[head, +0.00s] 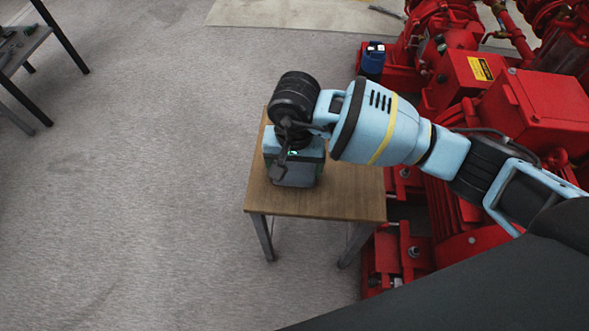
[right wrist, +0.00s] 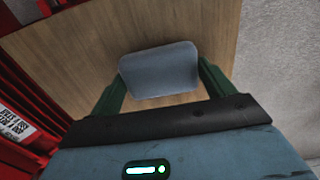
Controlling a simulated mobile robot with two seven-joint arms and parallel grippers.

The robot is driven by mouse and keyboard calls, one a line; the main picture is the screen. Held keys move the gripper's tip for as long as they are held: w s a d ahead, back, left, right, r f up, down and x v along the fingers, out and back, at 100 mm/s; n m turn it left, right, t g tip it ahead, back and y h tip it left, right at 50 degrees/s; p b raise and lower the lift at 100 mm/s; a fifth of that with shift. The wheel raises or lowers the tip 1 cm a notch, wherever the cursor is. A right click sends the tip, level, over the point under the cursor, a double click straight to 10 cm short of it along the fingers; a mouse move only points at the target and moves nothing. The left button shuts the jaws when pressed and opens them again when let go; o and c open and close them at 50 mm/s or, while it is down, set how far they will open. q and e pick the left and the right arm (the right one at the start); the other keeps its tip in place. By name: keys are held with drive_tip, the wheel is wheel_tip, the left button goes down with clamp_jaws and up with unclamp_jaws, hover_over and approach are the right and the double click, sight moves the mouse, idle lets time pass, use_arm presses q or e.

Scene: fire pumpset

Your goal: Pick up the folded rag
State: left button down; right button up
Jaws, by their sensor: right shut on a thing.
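The folded rag (right wrist: 160,72) is a grey-blue pad with rounded corners. In the right wrist view it sits between the two green fingers of my right gripper (right wrist: 161,84), which is shut on it. The wooden top of the small table (right wrist: 75,50) is behind the rag; I cannot tell whether the rag touches it. My left gripper is not in view.
The red fire pumpset (head: 530,105) stands close along the table's right side. A blue container (head: 373,58) stands by the pumpset, beyond the table. A dark table (head: 22,45) is at the upper left. The grey floor (head: 150,190) left of the small table is clear.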

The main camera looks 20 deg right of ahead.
sight(295, 169)
drive_tip(key=shift+r, duration=0.45)
wheel_tip(295, 169, up, 3)
drive_tip(key=shift+s+r+p, duration=0.1)
drive_tip(key=shift+p, duration=0.6)
drive_tip(key=s+a+p, duration=0.1)
drive_tip(key=s+p, duration=0.2)
drive_tip(key=s, duration=1.2)
drive_tip(key=shift+s+a+r, duration=0.2)
drive_tip(key=shift+s+r, duration=0.2)
drive_tip(key=shift+r, duration=0.05)
